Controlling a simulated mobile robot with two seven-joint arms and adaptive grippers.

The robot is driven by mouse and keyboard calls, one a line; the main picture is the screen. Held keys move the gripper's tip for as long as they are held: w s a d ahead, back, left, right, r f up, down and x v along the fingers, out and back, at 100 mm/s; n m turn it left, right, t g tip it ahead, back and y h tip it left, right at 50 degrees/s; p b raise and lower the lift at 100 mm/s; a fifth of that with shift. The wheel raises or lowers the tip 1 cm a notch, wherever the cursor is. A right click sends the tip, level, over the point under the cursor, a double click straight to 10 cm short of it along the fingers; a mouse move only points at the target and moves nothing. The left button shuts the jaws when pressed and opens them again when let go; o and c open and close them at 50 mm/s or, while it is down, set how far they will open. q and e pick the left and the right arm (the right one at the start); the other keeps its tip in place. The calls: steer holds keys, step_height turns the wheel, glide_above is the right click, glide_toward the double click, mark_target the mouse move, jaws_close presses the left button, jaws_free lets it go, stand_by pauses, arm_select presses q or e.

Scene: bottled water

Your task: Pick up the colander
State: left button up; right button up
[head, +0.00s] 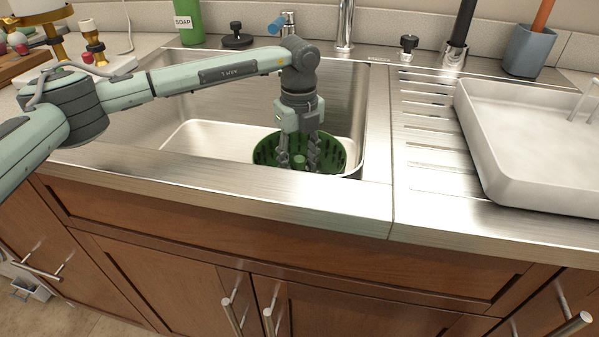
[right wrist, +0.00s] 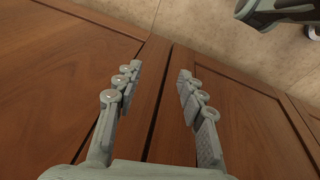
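The green colander (head: 332,153) sits in the sink basin, its front part hidden behind the sink's front edge. My right gripper (right wrist: 158,85) is open and empty in the right wrist view, in front of the wooden cabinet doors. It does not show in the head view.
The metal sink (head: 200,135) has a raised front edge. A white tray (head: 520,150) stands on the drainboard (head: 425,140) at the right. A green soap bottle (head: 188,22) and faucet (head: 345,25) are behind the sink. Cabinet handles (head: 232,315) stick out below.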

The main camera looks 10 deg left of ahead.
arm_select(q)
steer(key=shift+f, duration=0.55)
jaws_close()
steer(key=shift+w+r, duration=0.1)
